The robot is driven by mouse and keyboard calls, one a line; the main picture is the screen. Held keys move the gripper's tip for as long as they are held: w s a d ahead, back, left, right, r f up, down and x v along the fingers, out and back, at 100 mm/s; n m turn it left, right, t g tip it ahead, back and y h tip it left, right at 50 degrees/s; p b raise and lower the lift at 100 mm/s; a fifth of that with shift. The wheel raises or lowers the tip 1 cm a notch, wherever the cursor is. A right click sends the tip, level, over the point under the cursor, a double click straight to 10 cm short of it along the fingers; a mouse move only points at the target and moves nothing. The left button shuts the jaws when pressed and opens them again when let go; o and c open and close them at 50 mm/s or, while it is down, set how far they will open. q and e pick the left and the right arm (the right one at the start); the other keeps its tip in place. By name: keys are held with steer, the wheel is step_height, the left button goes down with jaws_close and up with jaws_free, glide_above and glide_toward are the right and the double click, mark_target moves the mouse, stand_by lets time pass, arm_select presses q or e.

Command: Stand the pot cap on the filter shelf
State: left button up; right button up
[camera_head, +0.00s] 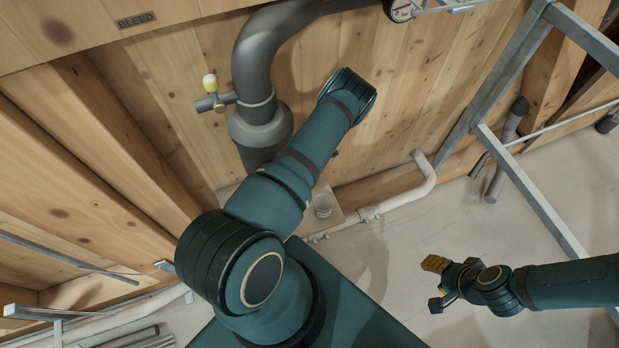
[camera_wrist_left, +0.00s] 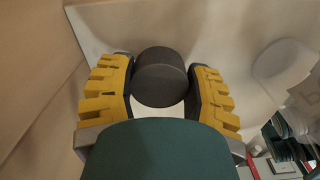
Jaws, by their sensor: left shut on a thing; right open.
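In the left wrist view my left gripper (camera_wrist_left: 161,72) is shut on a dark grey, round cap (camera_wrist_left: 160,88), which I take for the pot cap. The cap sits between the yellow-padded fingers, with its round face showing. In the head view the left gripper and the cap are hidden behind my left arm's wrist. My right gripper (camera_head: 440,284) is open and empty, low on the right above the pale floor.
A thick grey pipe (camera_head: 262,60) with a yellow-knobbed valve (camera_head: 210,84) runs down the plank wall. A white pipe (camera_head: 405,200) runs low along the wall. A grey metal frame (camera_head: 510,62) stands at the right. The floor (camera_head: 400,260) left of my right gripper looks clear.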

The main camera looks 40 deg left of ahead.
arm_select(q)
steer(key=shift+f, duration=0.95)
steer(key=shift+r, duration=0.1)
steer(key=o, duration=1.2)
steer(key=shift+o, duration=0.2)
steer(key=shift+r, duration=0.3)
step_height(320, 180, up, 11)
steer(key=p, duration=0.2)
steer(key=shift+r+p, duration=0.2)
steer(key=shift+p, duration=0.1)
